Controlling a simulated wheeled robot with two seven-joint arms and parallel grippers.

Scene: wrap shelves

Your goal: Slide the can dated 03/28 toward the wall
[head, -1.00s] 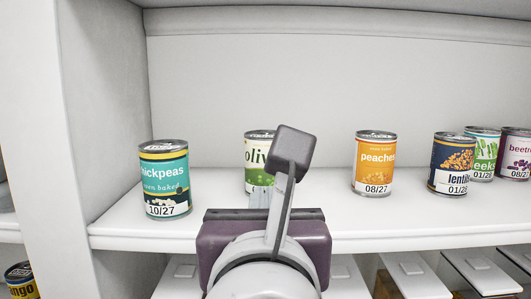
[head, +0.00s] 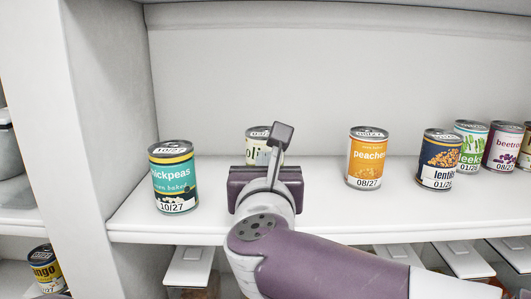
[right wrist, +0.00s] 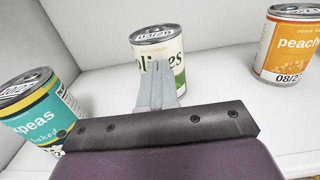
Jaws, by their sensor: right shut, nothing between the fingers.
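The can dated 03/28 is the olives can (head: 253,153), with a white and green label. It stands upright on the shelf, and my right arm partly hides it in the head view. In the right wrist view the olives can (right wrist: 171,45) shows its date on the lid. My right gripper (right wrist: 158,70) is shut and empty, its fingertips at the front of the can's label. I cannot tell whether they touch it.
A chickpeas can (head: 174,180) stands to the left and a peaches can (head: 366,160) to the right. A lentils can (head: 439,160) and several others stand further right. Bare shelf lies behind the olives can, up to the back wall (head: 320,90).

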